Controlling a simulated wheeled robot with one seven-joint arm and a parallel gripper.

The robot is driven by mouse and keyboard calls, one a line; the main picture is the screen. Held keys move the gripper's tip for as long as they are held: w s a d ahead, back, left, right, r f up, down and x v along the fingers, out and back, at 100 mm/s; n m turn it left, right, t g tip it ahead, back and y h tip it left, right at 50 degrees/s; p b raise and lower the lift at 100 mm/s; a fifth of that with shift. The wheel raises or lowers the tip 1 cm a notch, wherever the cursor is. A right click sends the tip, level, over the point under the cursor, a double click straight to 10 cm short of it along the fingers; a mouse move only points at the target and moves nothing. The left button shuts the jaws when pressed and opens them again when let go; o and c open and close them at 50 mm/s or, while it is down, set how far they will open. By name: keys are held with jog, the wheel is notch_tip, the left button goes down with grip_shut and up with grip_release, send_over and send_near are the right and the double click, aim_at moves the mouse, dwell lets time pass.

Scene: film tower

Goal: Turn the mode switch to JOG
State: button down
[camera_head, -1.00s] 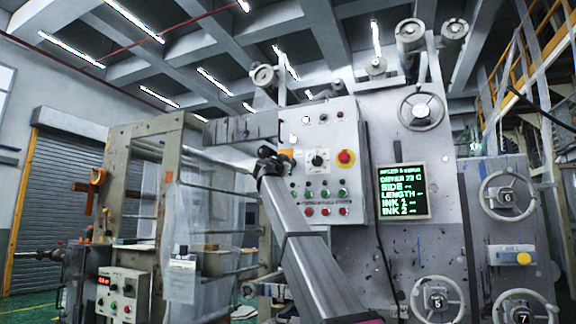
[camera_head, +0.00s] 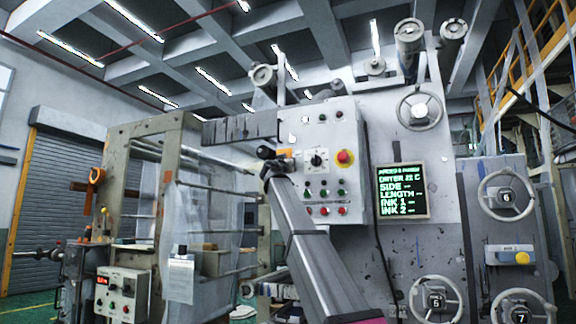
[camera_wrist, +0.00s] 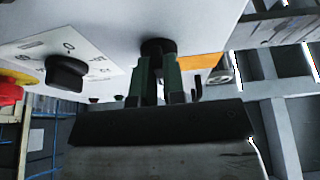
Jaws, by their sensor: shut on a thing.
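The grey control panel (camera_head: 330,130) stands in front of me. On it a black rotary switch (camera_head: 316,160) sits on a white marked plate; it also shows in the wrist view (camera_wrist: 68,72), apart from my gripper. An orange patch (camera_head: 285,153) lies beside the knob. The fingers hide much of the knob, and no label shows which control is the mode switch.
A red button (camera_head: 345,157) on yellow is right of the rotary switch. Several green and red buttons (camera_head: 325,193) sit below. A display (camera_head: 403,191) and handwheels (camera_head: 419,108) are further right. A frame with rollers (camera_head: 183,170) stands close on the left.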

jog(key=shift+w+r, duration=0.15)
jog(key=shift+r, duration=0.1)
jog(key=c, duration=1.2)
grip_release()
jog(key=shift+a, duration=0.1)
jog(key=shift+f, duration=0.15)
jog(key=v, duration=1.1)
